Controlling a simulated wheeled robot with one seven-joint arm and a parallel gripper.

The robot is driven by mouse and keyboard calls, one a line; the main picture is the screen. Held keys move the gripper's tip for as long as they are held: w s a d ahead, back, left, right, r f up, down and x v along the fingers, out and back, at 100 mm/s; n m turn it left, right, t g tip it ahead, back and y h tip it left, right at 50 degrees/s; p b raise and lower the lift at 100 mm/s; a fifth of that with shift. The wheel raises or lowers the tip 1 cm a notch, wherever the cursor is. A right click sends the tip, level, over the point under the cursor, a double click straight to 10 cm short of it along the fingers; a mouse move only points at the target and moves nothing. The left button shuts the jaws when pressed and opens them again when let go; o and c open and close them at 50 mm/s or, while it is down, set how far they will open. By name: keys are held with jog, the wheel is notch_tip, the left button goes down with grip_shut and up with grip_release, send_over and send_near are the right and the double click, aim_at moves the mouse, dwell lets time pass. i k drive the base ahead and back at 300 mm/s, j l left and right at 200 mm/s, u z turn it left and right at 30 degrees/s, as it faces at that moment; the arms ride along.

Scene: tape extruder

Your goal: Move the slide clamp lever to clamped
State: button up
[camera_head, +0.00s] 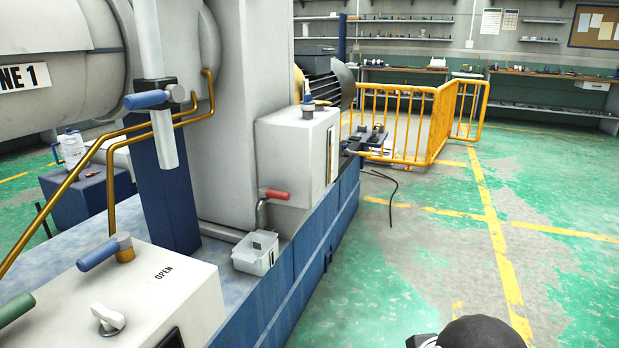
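A lever with a blue handle (147,99) sits on a dark clamp block around a white upright post (150,60) at the upper left. Its handle points left, roughly level. A second blue-handled lever (98,254) stands on a brass stem on the white box at the lower left, with the word OPEN printed to its right. I see no "clamped" label, and cannot tell for sure which is the slide clamp lever; the one on the post looks most like it. A dark rounded part of my arm shows at the bottom right. My gripper's fingers are not in view.
A red-handled lever (275,194) is on a grey pipe by a white cabinet (290,150). A clear bin (256,258) stands on the blue machine base (300,270).

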aim_at(346, 152)
jog(key=i+j+z, duration=0.15)
jog(key=i, duration=0.55)
jog(key=i+j+z, duration=0.15)
jog(key=i, duration=0.6)
jog(key=i+l, duration=0.55)
jog(key=i, duration=0.2)
jog(key=i+l+u, duration=0.1)
jog(key=i+l, duration=0.4)
jog(key=i, duration=0.25)
jog(key=i+l, duration=0.6)
jog(key=i, duration=0.15)
jog(key=u, duration=0.05)
